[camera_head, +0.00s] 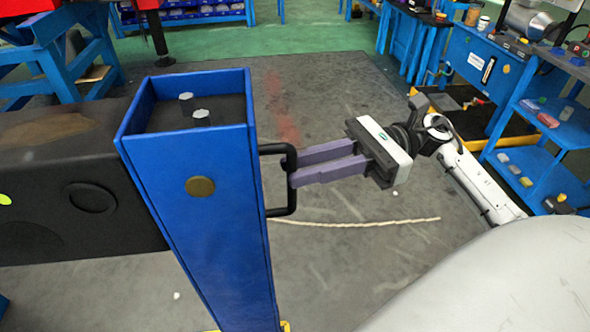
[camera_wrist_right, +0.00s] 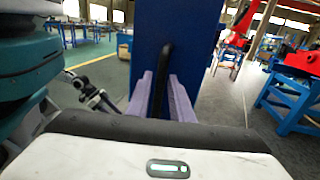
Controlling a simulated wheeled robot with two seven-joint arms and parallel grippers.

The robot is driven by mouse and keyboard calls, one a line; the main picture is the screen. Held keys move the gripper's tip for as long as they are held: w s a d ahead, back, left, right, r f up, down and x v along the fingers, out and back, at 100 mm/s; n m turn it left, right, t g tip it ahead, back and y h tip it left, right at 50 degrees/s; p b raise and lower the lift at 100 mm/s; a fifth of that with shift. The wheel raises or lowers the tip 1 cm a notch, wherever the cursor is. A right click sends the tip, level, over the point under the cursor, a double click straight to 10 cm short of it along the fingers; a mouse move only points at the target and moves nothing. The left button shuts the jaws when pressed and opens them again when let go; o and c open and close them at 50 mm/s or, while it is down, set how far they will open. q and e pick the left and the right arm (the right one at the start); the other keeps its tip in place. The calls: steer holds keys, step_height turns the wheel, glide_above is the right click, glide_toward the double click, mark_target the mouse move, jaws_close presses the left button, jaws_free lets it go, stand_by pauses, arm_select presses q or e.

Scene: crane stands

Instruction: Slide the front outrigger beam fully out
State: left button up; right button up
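The blue upright box (camera_head: 215,215) at the end of the front outrigger beam stands left of centre in the head view, against a dark housing (camera_head: 60,190). No bare length of beam shows between them. A black loop handle (camera_head: 280,212) sticks out from the box's right side. My right gripper (camera_head: 292,167) comes from the right, with its purple fingers apart at the handle's upright bar. In the right wrist view the black handle (camera_wrist_right: 158,85) lies between the spread fingers (camera_wrist_right: 161,80), with the blue box (camera_wrist_right: 188,35) beyond. My left gripper is not in view.
A pale rope or strip (camera_head: 370,222) lies on the grey floor right of the box. A blue shelf unit (camera_head: 540,150) and workbenches stand at the right, a blue stand (camera_head: 60,50) at the back left. Floor between box and shelves is mostly clear.

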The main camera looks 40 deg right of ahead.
steer(key=b+v, duration=0.1)
steer(key=v, duration=0.7)
steer(key=shift+d, duration=0.1)
